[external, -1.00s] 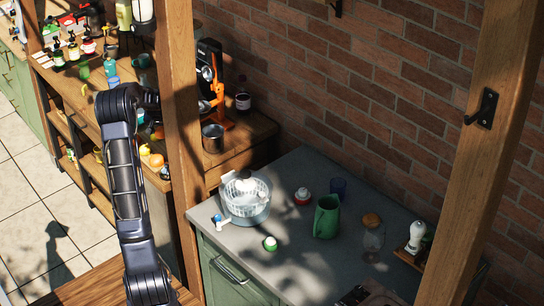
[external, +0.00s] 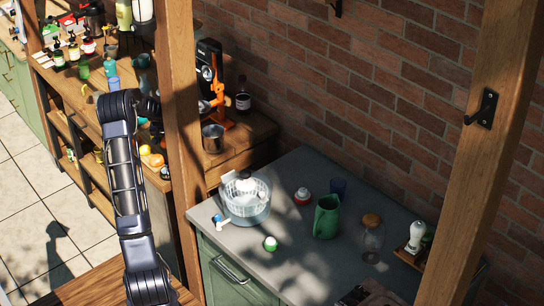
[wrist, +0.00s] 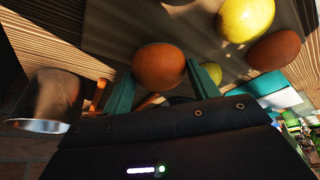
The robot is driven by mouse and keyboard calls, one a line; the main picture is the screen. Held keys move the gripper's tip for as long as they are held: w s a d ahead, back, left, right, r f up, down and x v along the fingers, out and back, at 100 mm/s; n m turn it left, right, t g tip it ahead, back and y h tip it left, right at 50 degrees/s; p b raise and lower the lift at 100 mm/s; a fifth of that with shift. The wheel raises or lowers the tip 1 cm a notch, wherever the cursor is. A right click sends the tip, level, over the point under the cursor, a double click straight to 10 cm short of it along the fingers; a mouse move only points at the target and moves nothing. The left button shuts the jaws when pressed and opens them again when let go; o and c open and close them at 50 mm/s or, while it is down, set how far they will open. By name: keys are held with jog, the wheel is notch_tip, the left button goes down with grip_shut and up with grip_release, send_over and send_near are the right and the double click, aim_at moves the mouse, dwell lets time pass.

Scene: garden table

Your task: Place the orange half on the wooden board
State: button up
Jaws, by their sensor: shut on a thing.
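In the wrist view my gripper (wrist: 163,82) has its two teal fingers on either side of a round orange fruit (wrist: 158,67), shut on it. Its rounded peel faces the camera, so I cannot see a cut face; it fits the orange half. In the external view my forearm hides the fingertips and the held fruit, over the wooden counter (external: 240,137). I cannot clearly pick out the wooden board; a flat grey-brown surface (wrist: 115,28) lies beyond the fruit in the wrist view, and I cannot tell if it is the board.
A lemon (wrist: 245,18), another orange-brown fruit (wrist: 273,50) and a small yellow-green one (wrist: 212,72) are near the fingers. A metal pot (wrist: 52,98) is at left. In the external view, orange fruits (external: 156,160) lie beside my arm, and a wooden post (external: 183,130) stands close by.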

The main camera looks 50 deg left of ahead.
jog(key=shift+f, duration=0.95)
jog(key=shift+f, duration=0.15)
jog(key=o, duration=1)
jog(key=v, duration=1.2)
jog(key=shift+w, duration=0.1)
